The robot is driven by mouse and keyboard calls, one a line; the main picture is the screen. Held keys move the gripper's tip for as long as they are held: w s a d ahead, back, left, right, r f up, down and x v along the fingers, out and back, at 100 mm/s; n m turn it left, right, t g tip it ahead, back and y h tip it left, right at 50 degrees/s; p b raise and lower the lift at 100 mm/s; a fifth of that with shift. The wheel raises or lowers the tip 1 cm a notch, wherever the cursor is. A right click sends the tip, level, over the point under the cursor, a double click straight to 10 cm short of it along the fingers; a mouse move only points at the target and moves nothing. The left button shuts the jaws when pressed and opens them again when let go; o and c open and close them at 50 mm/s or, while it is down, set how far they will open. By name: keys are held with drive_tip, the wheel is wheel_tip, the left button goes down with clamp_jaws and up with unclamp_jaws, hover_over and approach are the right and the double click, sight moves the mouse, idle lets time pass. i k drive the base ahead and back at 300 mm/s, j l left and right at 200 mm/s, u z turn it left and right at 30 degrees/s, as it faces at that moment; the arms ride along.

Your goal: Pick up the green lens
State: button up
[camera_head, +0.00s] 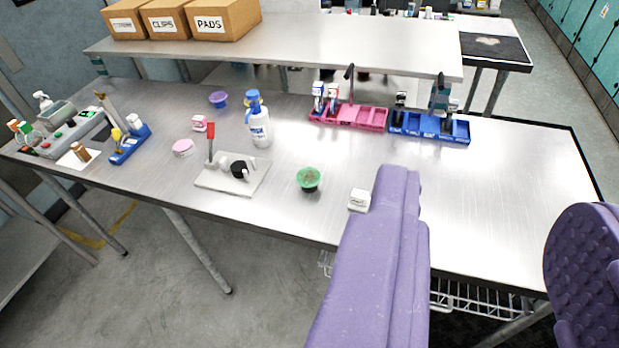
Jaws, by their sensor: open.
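The green lens (308,179) is a small round piece with a bright green rim and a darker underside. It sits on the steel table near the front edge, left of my gripper and apart from it. My gripper (492,195) shows as two wide-spaced purple fingers at the lower right, one with a bumpy inner pad. It is open, with nothing seen between the fingers. The left finger covers part of the table's front edge.
A small white block (359,200) lies between the lens and my left finger. A pale board (218,183) with a black round piece is left of the lens. A white bottle (260,130), pink tray (362,118) and blue tray (428,128) stand behind. The table's right part is clear.

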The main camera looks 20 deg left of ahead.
sight(307, 177)
drive_tip(key=i+j+z, duration=0.4)
drive_tip(key=i+j, duration=0.25)
drive_tip(key=i+j+z, duration=0.45)
drive_tip(key=j, duration=0.3)
drive_tip(key=i+j+z, duration=0.2)
drive_tip(key=j, duration=0.3)
drive_tip(key=i, duration=0.05)
